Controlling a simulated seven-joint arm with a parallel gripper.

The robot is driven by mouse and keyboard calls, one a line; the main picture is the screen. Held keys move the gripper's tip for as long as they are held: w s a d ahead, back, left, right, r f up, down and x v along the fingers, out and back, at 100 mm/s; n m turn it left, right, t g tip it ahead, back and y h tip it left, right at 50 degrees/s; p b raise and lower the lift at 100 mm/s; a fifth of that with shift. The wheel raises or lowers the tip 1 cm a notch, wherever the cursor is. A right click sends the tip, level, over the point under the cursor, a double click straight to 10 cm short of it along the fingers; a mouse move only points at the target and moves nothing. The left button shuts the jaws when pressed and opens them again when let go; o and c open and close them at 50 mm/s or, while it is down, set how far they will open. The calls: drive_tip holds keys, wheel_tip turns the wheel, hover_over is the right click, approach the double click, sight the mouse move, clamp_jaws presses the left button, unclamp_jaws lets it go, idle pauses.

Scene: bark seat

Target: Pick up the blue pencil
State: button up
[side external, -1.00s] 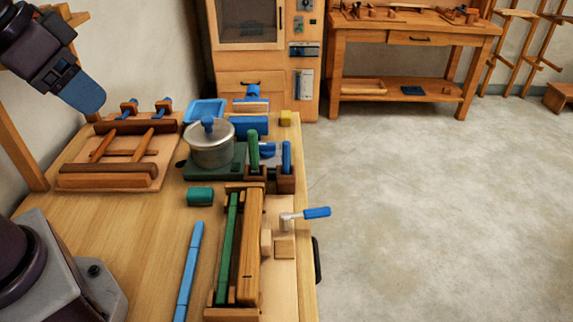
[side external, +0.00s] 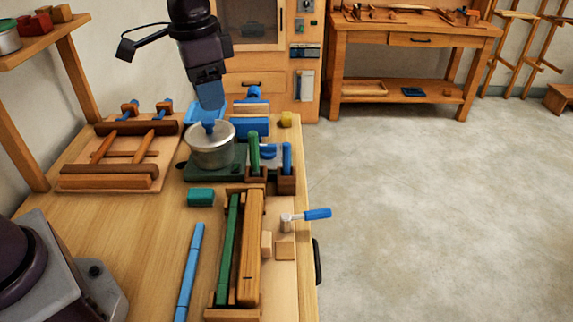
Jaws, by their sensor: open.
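A long, thin blue stick (side external: 190,272), which looks like the blue pencil, lies flat on the wooden bench at the front, left of the wooden frame. A shorter blue upright piece (side external: 286,158) stands in a small wooden holder beside a green one; I cannot tell if it is a pencil. My gripper (side external: 211,98) hangs above and behind the metal pot, pointing down, open and empty. It is well apart from both blue pieces. Its individual fingers are hard to make out.
A metal pot (side external: 211,153) with a blue knob stands beneath my gripper. A wooden rack (side external: 108,178) is at the left. A wooden frame (side external: 220,314) holds long green and wooden bars. A blue-handled crank (side external: 316,214) overhangs the right edge. Bare bench lies around the long blue stick.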

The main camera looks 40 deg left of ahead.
sight(287, 144)
drive_tip(key=w+d+f+m+g, duration=0.1)
drive_tip(key=w+f+m, duration=0.3)
drive_tip(key=w+m, duration=0.35)
drive_tip(key=w+d+f+m, duration=0.1)
drive_tip(key=w+f+m, duration=0.3)
drive_tip(key=w+m, duration=0.3)
drive_tip(key=shift+n, duration=0.55)
drive_tip(key=f, duration=0.8)
drive_tip(key=w+f, duration=0.1)
drive_tip(key=f, duration=0.3)
drive_tip(key=shift+d, duration=0.15)
clamp_jaws()
